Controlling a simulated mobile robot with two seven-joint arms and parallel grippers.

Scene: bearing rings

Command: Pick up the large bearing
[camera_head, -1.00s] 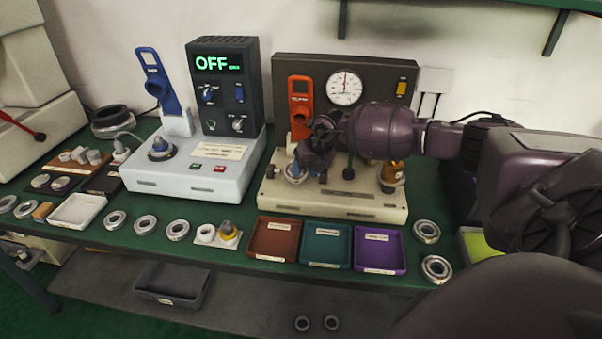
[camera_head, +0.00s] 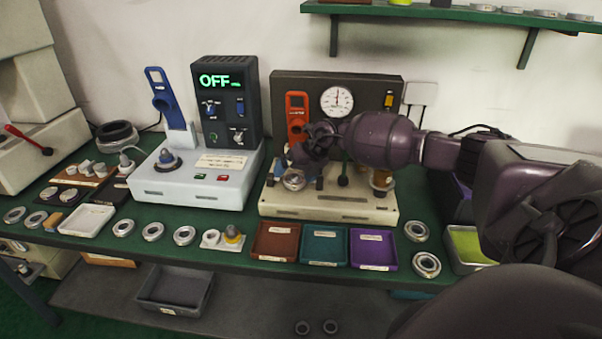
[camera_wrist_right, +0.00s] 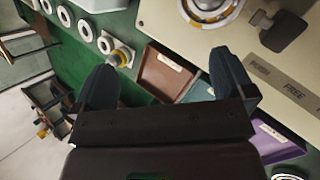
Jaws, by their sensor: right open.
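Several silver bearing rings are in view, and I cannot tell for certain which one the task calls large. One ring (camera_head: 294,180) sits on the beige tester (camera_head: 330,206), partly hidden by my right gripper; it shows at the top of the right wrist view (camera_wrist_right: 212,10). Two rings (camera_head: 416,231) (camera_head: 427,264) lie at the bench's right. A big dark ring (camera_head: 117,133) lies at the back left. My right gripper (camera_head: 299,172) is over the tester's left part; in the wrist view its fingers (camera_wrist_right: 163,65) are apart with nothing between them. My left gripper is not in view.
Brown (camera_head: 275,242), teal (camera_head: 325,245) and purple (camera_head: 373,249) trays line the front edge. A white heater unit (camera_head: 190,185) reading OFF stands left of the tester. More rings (camera_head: 153,231) lie at the front left. A green wall shelf (camera_head: 450,14) is above.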

